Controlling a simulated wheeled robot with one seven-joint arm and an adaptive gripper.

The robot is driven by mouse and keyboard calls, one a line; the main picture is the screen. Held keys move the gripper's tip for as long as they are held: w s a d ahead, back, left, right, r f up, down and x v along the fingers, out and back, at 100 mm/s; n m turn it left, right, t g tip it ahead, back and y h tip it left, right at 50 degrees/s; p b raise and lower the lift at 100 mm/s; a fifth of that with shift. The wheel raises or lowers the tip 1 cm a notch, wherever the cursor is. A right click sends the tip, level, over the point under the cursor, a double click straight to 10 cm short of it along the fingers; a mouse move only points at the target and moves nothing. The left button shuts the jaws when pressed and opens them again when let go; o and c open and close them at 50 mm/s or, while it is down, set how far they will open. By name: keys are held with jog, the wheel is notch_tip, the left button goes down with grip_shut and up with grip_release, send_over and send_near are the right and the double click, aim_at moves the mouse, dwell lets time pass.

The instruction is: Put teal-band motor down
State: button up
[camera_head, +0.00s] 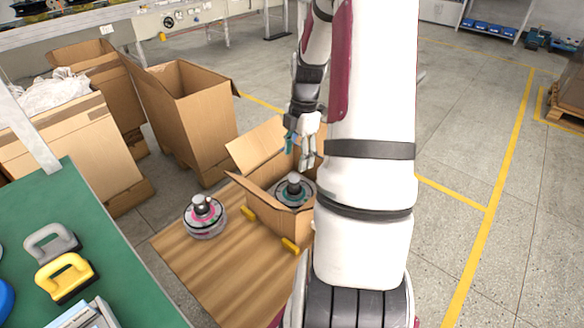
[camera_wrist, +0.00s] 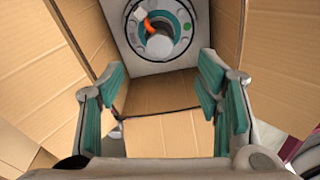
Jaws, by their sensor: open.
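The teal-band motor (camera_head: 292,196) is inside an open cardboard box (camera_head: 268,218), with its grey shaft end pointing up. In the wrist view the motor (camera_wrist: 183,47) shows at the top, with a teal ring and a grey round hub. My gripper (camera_head: 304,158) is above the box, apart from the motor. In the wrist view its two teal-padded fingers (camera_wrist: 160,100) are spread wide, with nothing between them but the box's cardboard behind. The motor's underside is hidden.
A pink-band motor (camera_head: 205,222) stands on the wooden surface (camera_head: 215,270) left of the box. The box flaps stand open around my gripper. A green bench (camera_head: 120,270) with grey and yellow handled tools is at left. Larger cardboard boxes (camera_head: 195,115) stand behind.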

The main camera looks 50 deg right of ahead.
jog(key=s+a+r+m+h, duration=0.25)
jog(key=a+r+m, duration=0.45)
jog(key=a+r, duration=1.15)
jog(key=s+a+r+m+t+y, duration=0.1)
jog(key=s+a+r+m, duration=0.1)
jog(key=s+a+m, duration=0.6)
jog(key=s+a, duration=0.6)
jog(key=s, duration=0.2)
notch_tip(320, 180, up, 16)
jog(key=t+p, duration=0.2)
jog(key=p, duration=1.2)
jog(key=shift+f+t, duration=0.25)
jog(key=shift+t, duration=0.15)
jog(key=shift+w+d, duration=0.1)
jog(key=shift+c, duration=0.3)
